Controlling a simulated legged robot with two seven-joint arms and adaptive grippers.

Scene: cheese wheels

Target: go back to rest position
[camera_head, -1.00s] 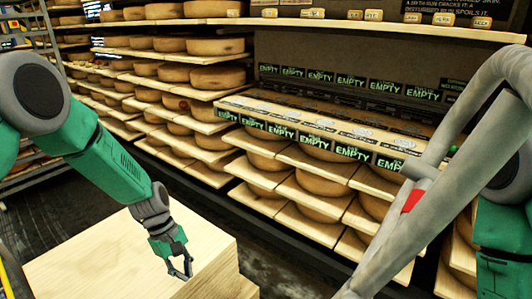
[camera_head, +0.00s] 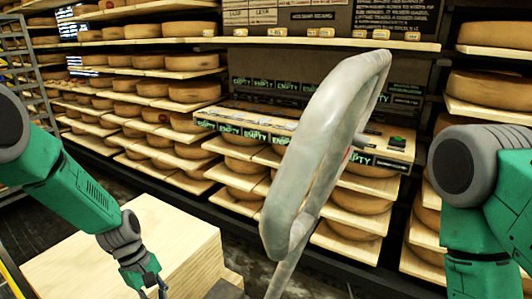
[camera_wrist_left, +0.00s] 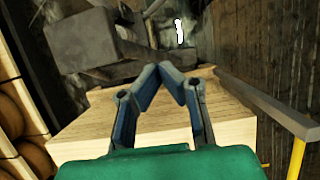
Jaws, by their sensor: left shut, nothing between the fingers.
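My left gripper (camera_head: 155,291) hangs low at the left of the head view, over the front of a pale wooden block (camera_head: 130,238). In the left wrist view, the left gripper (camera_wrist_left: 165,72) has its two fingers drawn together at the tips with nothing between them. The wooden block (camera_wrist_left: 215,115) lies beyond the fingers there. My right arm (camera_head: 478,205) comes in at the right edge of the head view, bent downward. Its gripper is outside the picture.
A pale grey tube loop (camera_head: 276,215) stands between my arms, close to the camera. Shelves with cheese wheels (camera_head: 192,91) fill the back. A box row with EMPTY labels (camera_head: 255,135) rests on one shelf. A yellow rail (camera_wrist_left: 297,155) stands right in the wrist view.

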